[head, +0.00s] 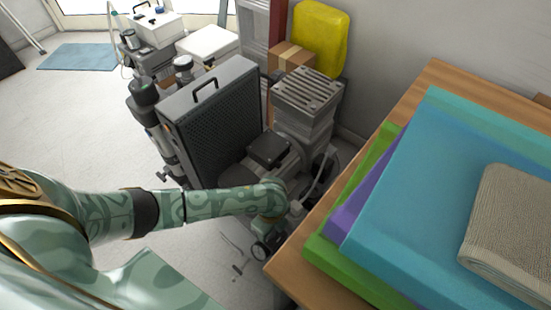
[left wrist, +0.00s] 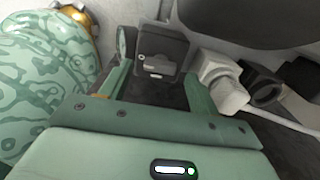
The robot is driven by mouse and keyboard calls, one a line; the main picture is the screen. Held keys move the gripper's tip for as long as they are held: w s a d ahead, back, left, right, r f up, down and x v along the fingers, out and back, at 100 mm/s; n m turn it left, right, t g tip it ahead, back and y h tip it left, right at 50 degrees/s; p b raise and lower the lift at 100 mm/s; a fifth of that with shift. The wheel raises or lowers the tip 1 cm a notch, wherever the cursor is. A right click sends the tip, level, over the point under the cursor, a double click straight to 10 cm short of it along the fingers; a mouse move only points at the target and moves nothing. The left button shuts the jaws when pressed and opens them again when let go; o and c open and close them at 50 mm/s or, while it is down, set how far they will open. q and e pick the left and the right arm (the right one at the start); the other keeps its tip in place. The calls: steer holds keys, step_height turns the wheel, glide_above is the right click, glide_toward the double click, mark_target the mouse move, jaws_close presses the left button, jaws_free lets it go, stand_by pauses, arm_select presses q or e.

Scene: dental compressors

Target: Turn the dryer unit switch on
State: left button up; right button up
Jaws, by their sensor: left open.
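My left gripper (left wrist: 158,74) is open and empty in the left wrist view, its two green fingers spread apart. A dark grey box (left wrist: 163,47) with a small light mark on its face shows just beyond and between the fingertips. It may be the switch box, but I cannot tell its on or off position. In the head view my left arm reaches in from the left to the compressor machinery (head: 305,105). The arm hides the box there, and the fingertips are not clear. A tall dark unit with a handle (head: 211,104) stands behind the arm. My right gripper is not in view.
A white fitting (left wrist: 222,82) and hose lie right of the right finger. A wooden table (head: 292,254) with stacked coloured mats (head: 440,170) stands close on the right. Floor at left is open.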

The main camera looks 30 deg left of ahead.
arm_select(q)
step_height(320, 180, down, 2)
steer(key=shift+b, duration=0.35)
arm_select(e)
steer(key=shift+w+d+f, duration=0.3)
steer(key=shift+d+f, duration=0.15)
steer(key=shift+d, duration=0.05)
arm_select(q)
steer(key=shift+r, duration=0.1)
steer(key=c, duration=1)
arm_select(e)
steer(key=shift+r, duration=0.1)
